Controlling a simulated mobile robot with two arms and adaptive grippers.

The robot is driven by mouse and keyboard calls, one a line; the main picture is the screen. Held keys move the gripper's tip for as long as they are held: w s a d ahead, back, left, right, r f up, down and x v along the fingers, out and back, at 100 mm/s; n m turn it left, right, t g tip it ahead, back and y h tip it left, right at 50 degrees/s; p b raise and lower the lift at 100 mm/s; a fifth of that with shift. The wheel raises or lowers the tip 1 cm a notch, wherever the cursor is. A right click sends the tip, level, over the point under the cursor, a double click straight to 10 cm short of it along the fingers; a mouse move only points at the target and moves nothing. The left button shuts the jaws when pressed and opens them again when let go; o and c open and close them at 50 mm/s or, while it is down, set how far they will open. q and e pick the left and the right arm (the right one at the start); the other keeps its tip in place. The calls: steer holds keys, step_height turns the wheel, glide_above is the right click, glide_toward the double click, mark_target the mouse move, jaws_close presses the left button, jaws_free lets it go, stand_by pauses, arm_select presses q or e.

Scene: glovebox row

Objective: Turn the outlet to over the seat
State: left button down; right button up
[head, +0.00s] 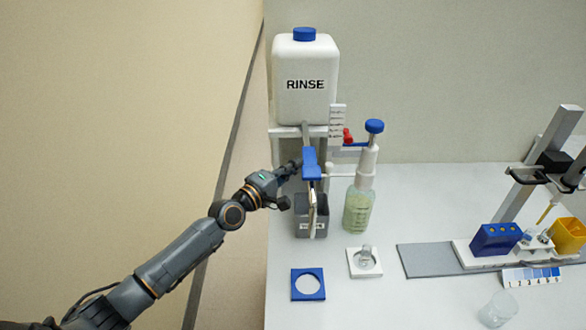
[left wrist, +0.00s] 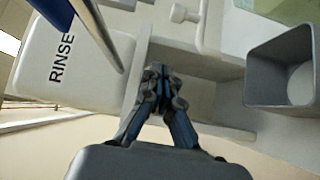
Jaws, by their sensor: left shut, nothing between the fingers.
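The outlet (head: 311,160) is a blue arm with a pale tube hanging from it, below the white RINSE tank (head: 305,100). In the head view the tube comes down at the grey bin (head: 304,228). On the bench are a blue square plate (head: 294,291) with a round hole and a white plate (head: 354,272) with a small clear vessel at its hole; I cannot tell which is the seat. My left gripper (head: 297,165) is shut and empty, just left of the outlet; I cannot tell whether they touch. Its closed fingers (left wrist: 158,80) show in the left wrist view.
A bottle (head: 359,208) with a blue-topped pump stands right of the outlet, near a red knob (head: 347,135). A grey board (head: 428,262), a rack with a blue block (head: 494,239), a yellow bin (head: 568,236) and a clear cup (head: 498,309) stand further right.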

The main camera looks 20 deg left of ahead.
mark_target(334, 175)
arm_select(q)
steer(key=b+x, duration=0.1)
steer(key=x, duration=0.6)
steer(key=s+d+p, duration=0.1)
steer(key=s+p, duration=0.1)
steer(key=s+d+p, duration=0.1)
steer(key=p, duration=0.1)
steer(key=shift+d+f, duration=0.25)
steer(key=shift+d, duration=0.15)
arm_select(e)
steer(key=r, duration=0.2)
steer(key=shift+w+a+r, duration=0.25)
steer(key=shift+w+r, duration=0.15)
